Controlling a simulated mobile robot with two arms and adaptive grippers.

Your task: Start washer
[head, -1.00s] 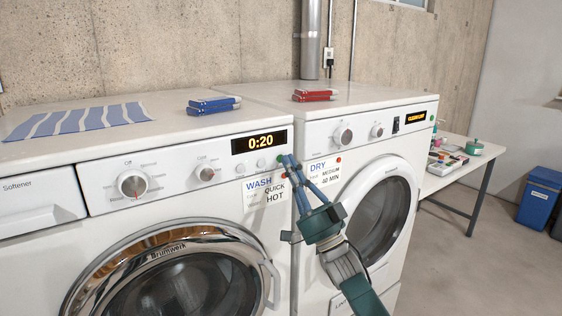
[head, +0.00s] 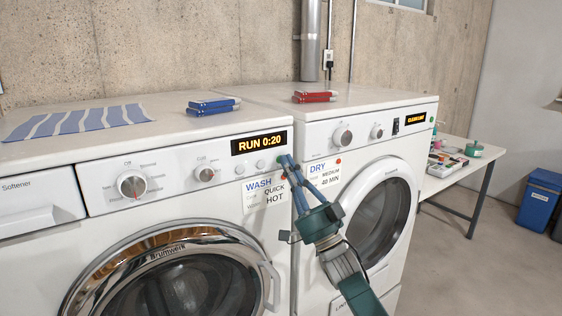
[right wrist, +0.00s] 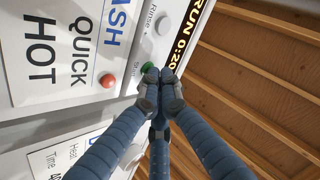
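The washer (head: 110,222) is the left white machine, with a chrome-rimmed round door (head: 185,285) that is closed. Its display (head: 259,143) reads "RUN 0:20". Its program dial (head: 132,185) and a smaller dial (head: 204,174) are on the panel. A card (head: 264,193) below the display reads "WASH", "QUICK", "HOT". My right gripper (head: 285,160) is shut and empty, its tips at the panel's right end. In the right wrist view its fingertips (right wrist: 165,77) meet beside the green start button (right wrist: 147,67); I cannot tell whether they touch it. My left gripper is not in view.
A dryer (head: 395,160) with a "DRY" card (head: 324,173) stands against the washer's right side. Blue boxes (head: 213,106), a striped cloth (head: 75,121) and red boxes (head: 314,97) lie on top. A table (head: 455,175) and a blue bin (head: 540,197) are at the right.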

